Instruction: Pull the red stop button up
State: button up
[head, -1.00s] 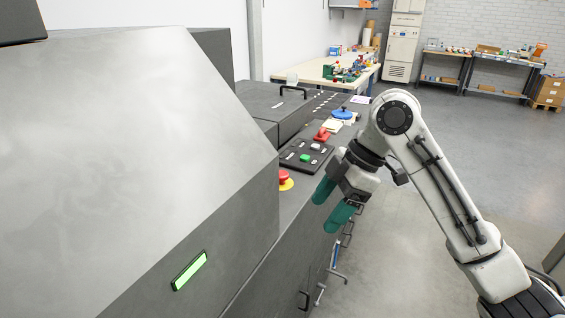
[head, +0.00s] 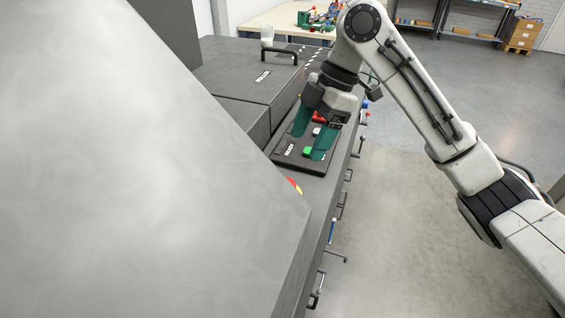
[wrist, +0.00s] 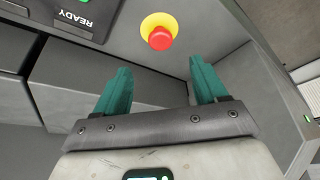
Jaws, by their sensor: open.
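The red stop button (wrist: 160,38) sits on a round yellow base in the wrist view, above and between the fingertips and apart from them. In the head view only a sliver of the button's red and yellow (head: 295,187) shows past the grey machine housing that hides the rest. My gripper (head: 310,138) has teal fingers, open and empty. In the head view it appears over the black control panel, and in the wrist view (wrist: 158,75) the fingers are spread wide with nothing between them.
The black control panel (head: 291,154) with a green button (head: 308,151) lies beyond the stop button. The large sloping grey housing (head: 130,170) fills the left. Handles (head: 341,205) stick out along the machine's front. Open floor (head: 410,220) lies to the right.

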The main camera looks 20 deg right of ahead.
jog(key=x, duration=1)
jog(key=shift+a+f, duration=0.1)
jog(key=shift+a, duration=0.05)
jog(key=shift+c, duration=0.5)
grip_shut()
